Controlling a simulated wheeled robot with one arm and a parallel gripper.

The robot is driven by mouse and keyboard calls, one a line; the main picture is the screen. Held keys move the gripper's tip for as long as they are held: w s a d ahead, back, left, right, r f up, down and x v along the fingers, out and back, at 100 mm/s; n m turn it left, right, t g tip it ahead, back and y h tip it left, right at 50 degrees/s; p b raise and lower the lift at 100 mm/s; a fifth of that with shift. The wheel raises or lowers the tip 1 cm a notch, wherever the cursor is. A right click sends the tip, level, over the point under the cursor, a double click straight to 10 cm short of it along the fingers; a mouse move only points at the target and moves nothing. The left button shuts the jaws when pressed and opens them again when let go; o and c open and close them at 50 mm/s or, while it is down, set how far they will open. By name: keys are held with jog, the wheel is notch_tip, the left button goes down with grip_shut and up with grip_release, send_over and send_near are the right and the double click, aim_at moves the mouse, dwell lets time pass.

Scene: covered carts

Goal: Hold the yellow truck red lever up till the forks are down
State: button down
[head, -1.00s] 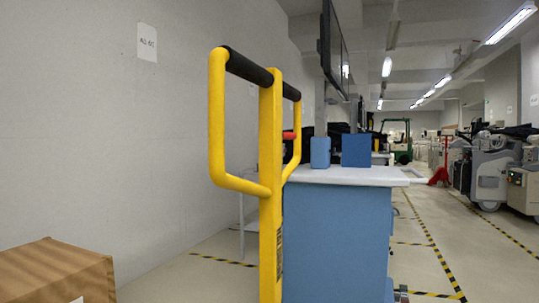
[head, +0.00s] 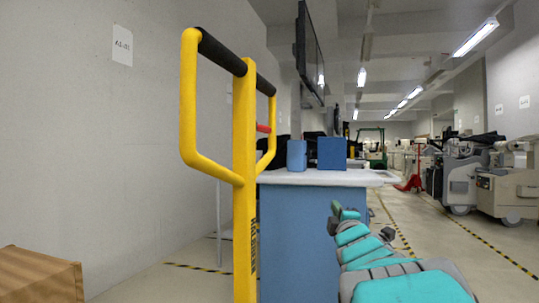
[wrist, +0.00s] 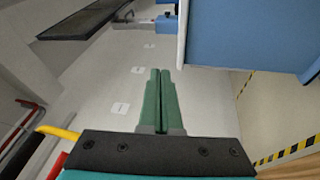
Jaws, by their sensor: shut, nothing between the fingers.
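The yellow truck's handle (head: 245,150) stands upright left of centre in the head view, a loop with a black grip bar across its top. The red lever (head: 263,129) is a short red bar beside the mast, inside the right half of the loop. My gripper (head: 337,208) is to the right of the handle and lower than the lever, clear of both. In the wrist view my gripper (wrist: 160,75) shows its green fingers pressed together and empty. A bit of yellow bar (wrist: 57,132) shows at the left there. The forks are not in view.
A blue cabinet (head: 297,240) with a pale top stands behind the handle, carrying blue boxes (head: 331,153). A cardboard box (head: 40,278) is at lower left. A wall runs along the left. A black screen (head: 311,55) hangs above. The aisle at right is open.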

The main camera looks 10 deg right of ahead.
notch_tip(320, 180, up, 4)
jog(key=w+a+r+n+t+y, duration=0.1)
jog(key=n+t+y, duration=0.2)
jog(key=n, duration=0.2)
jog(key=n+g+y+b, duration=0.3)
jog(key=n+g+y, duration=0.6)
jog(key=n+y, duration=1.8)
send_near(261, 128)
jog(key=w+d+f+n+h, duration=0.2)
jog(key=w+d+f, duration=0.1)
jog(key=d, duration=0.1)
jog(key=shift+a+r, duration=0.1)
jog(key=shift+r, duration=0.05)
jog(key=x, duration=1)
